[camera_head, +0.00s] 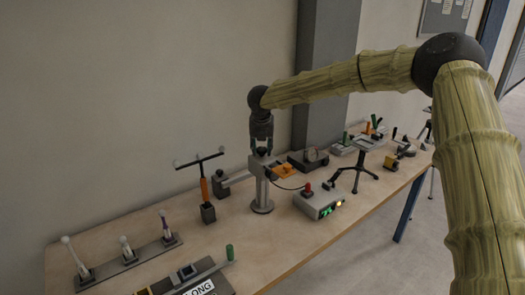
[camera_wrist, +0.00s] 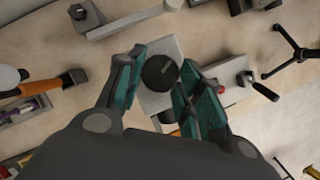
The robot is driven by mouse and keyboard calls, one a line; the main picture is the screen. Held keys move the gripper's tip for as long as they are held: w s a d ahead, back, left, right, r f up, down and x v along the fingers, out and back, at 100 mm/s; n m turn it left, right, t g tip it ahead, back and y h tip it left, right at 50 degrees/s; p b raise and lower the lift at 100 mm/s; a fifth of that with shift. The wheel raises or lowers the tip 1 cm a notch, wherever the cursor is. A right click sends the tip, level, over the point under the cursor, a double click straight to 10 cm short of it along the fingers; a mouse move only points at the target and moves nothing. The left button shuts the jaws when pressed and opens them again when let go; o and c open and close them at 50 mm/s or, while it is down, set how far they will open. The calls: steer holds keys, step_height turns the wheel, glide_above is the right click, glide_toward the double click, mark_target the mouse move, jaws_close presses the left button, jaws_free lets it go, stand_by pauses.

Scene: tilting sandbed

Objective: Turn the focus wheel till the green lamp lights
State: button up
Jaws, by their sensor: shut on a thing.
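The focus wheel is a round black knob (camera_wrist: 160,73) on top of a grey stand (camera_head: 262,190) with a round foot. My gripper (camera_head: 261,143) points straight down over this stand. In the wrist view its teal finger pads (camera_wrist: 157,82) lie on both sides of the knob, and it is shut on it. In the head view the fingers largely hide the wheel. A grey lamp box (camera_head: 315,204) stands right of the stand, with a red knob on top.
An orange-handled T-shaped tool (camera_head: 204,187) stands left of the stand. A row of levers (camera_head: 125,250) and a dark box marked "LONG" (camera_head: 200,285) are at the front left. A small tripod table (camera_head: 366,146) and other devices stand to the right. Bare wood lies in front of the stand.

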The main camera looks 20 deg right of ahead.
steer(key=shift+w+m+h+b, duration=0.1)
steer(key=shift+m+h+b, duration=0.3)
steer(key=shift+m, duration=0.7)
steer(key=o, duration=1)
steer(key=shift+o, duration=0.2)
steer(key=v, duration=1.2)
steer(key=shift+w, duration=0.25)
steer(key=shift+r+g, duration=0.1)
steer(key=shift+g, duration=0.2)
